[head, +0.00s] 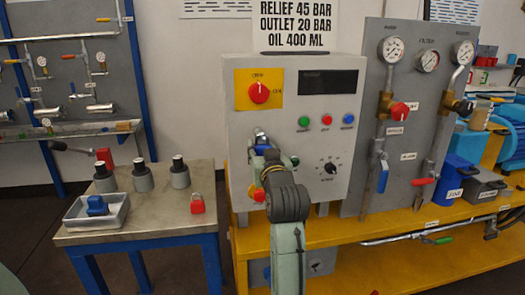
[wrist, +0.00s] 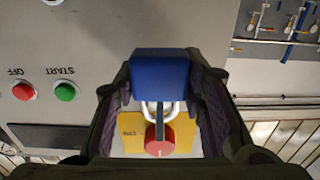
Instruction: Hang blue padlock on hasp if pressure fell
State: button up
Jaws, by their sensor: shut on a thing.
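In the wrist view my gripper (wrist: 160,90) is shut on a blue padlock (wrist: 160,68), with its shackle (wrist: 160,108) pointing towards a red rotary switch (wrist: 160,142) on a yellow plate. In the head view my gripper (head: 268,152) is in front of the grey control box, below that red switch (head: 258,92). The arm hides most of the padlock there. A small metal part (head: 261,136) shows at the gripper's tip; I cannot tell whether it is the shackle or a hasp. Gauges (head: 391,48) stand on the right panel; their readings are too small to tell.
A side table (head: 150,222) at left holds a red padlock (head: 197,203), several grey cylinders (head: 142,178) and a tray (head: 72,216) with a blue item (head: 97,205). The control box (head: 235,160) stands on a yellow bench (head: 400,262). Pipes and valves (head: 399,111) are at its right.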

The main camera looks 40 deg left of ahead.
jog(key=o, duration=1.2)
jog(key=shift+o, duration=0.2)
jog(key=v, duration=1.2)
